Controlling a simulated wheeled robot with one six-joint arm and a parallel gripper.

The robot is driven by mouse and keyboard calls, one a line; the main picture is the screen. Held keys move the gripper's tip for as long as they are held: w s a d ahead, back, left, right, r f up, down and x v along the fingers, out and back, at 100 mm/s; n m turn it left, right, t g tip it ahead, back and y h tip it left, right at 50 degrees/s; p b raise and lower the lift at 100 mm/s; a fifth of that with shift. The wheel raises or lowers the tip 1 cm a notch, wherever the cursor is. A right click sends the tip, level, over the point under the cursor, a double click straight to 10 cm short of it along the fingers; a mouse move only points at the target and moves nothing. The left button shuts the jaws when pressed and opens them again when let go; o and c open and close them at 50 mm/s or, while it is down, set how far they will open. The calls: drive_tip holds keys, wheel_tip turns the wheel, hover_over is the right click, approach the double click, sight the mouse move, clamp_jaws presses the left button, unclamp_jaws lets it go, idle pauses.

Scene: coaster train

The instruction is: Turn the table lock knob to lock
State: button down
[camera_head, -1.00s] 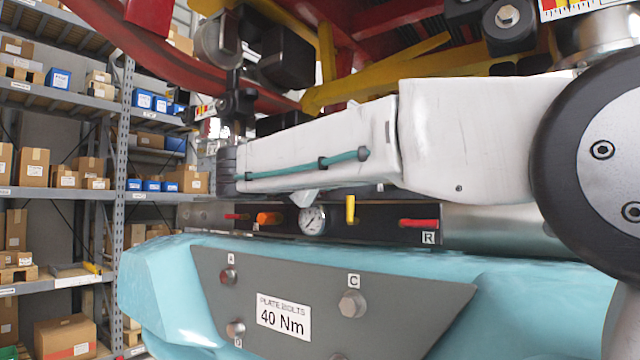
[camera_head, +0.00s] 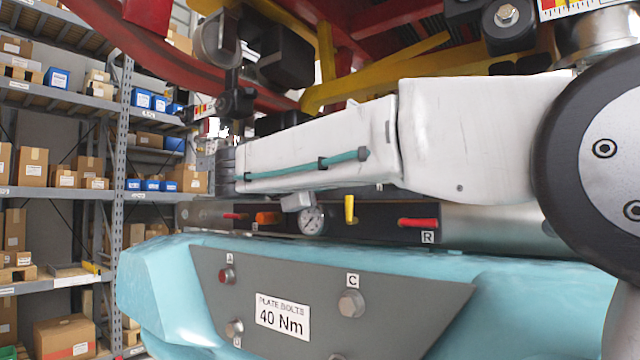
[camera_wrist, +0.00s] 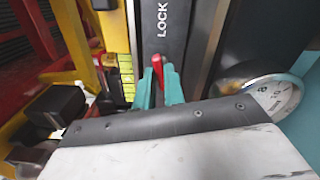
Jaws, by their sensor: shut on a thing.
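The table lock knob (camera_wrist: 157,65) shows in the wrist view as a red piece between teal fingertips. It sits at the near end of a black strip lettered LOCK (camera_wrist: 162,20). My gripper (camera_wrist: 160,88) is shut on it, one finger on each side. The knob's base is hidden by the fingers and the dark wrist edge, so its exact angle is hard to read. In the head view my white arm reaches left above the teal body, and the fingertips and held knob cannot be made out there.
A red handle (camera_head: 418,223) is by the R label. Red and yellow beams (camera_head: 375,85) hang close above. Shelves with boxes (camera_head: 60,190) stand at left.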

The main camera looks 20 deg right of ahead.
drive_tip(key=shift+m, duration=1.5)
drive_tip(key=c, duration=1.5)
unclamp_jaws()
drive_tip(key=v, duration=0.7)
drive_tip(key=shift+s+a, duration=0.2)
drive_tip(key=shift+a, duration=0.15)
